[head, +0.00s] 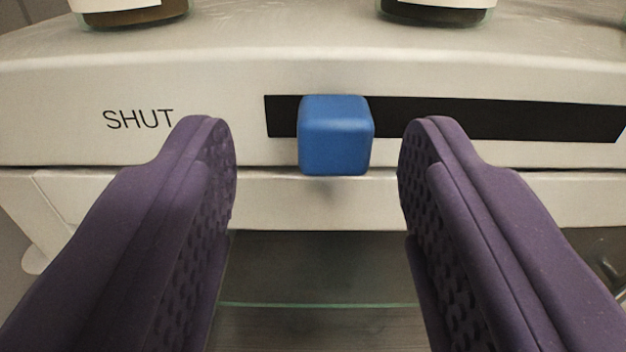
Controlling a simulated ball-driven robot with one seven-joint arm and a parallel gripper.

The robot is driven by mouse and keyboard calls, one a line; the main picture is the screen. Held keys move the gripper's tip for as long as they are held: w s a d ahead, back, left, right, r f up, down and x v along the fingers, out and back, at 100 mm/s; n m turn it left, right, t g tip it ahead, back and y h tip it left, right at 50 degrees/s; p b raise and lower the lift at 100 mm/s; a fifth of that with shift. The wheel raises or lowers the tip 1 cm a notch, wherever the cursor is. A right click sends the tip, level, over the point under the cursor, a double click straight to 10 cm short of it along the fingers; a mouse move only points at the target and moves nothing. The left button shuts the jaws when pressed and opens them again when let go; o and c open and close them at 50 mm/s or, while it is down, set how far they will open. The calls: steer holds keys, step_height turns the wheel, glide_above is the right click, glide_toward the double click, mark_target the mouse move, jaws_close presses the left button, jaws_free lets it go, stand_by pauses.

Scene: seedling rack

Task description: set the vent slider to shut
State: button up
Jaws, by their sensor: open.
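The vent slider is a blue rounded knob (336,135) in a black horizontal slot (480,118) on the front face of a cream shelf edge. The knob is near the left end of the slot, with a short stretch of black showing to its left. The printed word SHUT (139,119) is on the face to the left of the slot. My gripper (317,145) is open, with its purple fingers on either side of the knob in the picture and a gap showing on both sides. I cannot tell how deep the fingertips reach.
Two jars with pale labels stand on the shelf top (290,45), one at the upper left (135,15) and one at the upper right (436,12). Below the shelf is a dark open space with a thin greenish edge (317,305).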

steer(key=s, duration=0.6)
steer(key=d+r+g+y+b, duration=0.15)
steer(key=d+r+b, duration=0.4)
steer(key=b, duration=1.05)
steer(key=s+d+r+b, duration=0.2)
steer(key=s+r+b, duration=0.1)
steer(key=s, duration=0.2)
steer(key=s+d+r+g+h+b, duration=0.1)
steer(key=s+d+r+b, duration=0.1)
steer(key=s+d+b, duration=0.1)
steer(key=shift+r+v, duration=0.2)
steer(key=shift+v, duration=0.7)
steer(key=shift+w+a+h, duration=0.1)
steer(key=shift+h, duration=0.15)
